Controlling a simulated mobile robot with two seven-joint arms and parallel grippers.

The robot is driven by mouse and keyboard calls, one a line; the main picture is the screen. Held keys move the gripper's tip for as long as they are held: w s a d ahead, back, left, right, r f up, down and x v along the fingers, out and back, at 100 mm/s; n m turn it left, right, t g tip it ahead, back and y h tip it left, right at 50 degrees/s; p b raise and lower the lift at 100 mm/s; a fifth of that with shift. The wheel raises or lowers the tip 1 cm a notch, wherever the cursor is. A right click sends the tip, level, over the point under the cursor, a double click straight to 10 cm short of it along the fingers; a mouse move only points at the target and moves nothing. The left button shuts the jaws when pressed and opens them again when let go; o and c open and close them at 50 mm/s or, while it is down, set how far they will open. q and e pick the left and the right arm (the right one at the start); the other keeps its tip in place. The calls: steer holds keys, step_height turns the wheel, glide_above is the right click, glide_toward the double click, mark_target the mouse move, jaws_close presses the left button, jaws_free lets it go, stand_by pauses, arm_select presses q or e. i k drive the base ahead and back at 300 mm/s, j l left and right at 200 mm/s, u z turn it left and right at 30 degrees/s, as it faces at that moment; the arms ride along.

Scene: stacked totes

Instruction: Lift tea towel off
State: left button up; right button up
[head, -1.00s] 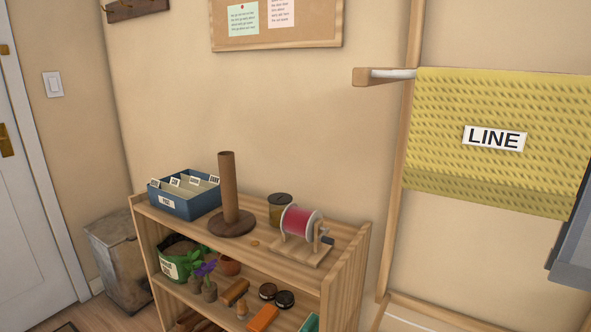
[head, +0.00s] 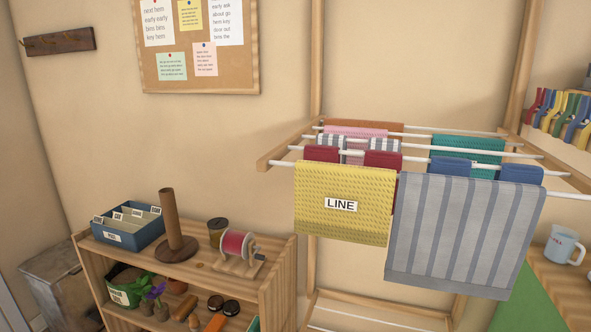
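A wooden drying rack with white rails (head: 281,164) stands against the wall, right of centre in the head view. Several cloths hang over its rails. On the front rail hang a yellow textured cloth (head: 340,184) with a "LINE" label and, to its right, a grey-blue striped cloth (head: 463,230). The striped one looks like a tea towel. Behind them are dark red, blue, teal (head: 480,143), pink (head: 355,132) and grey-striped cloths, partly hidden. Neither of my grippers is in view.
A low wooden shelf (head: 270,290) at lower left holds a blue file box (head: 128,236), a paper-towel post (head: 172,222) and a ribbon spool (head: 236,243). Open wall lies between shelf and rack.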

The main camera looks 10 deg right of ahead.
mark_target(471, 238)
steer(key=k+j+z, duration=0.2)
steer(key=z, duration=0.15)
steer(key=k+z, duration=0.7)
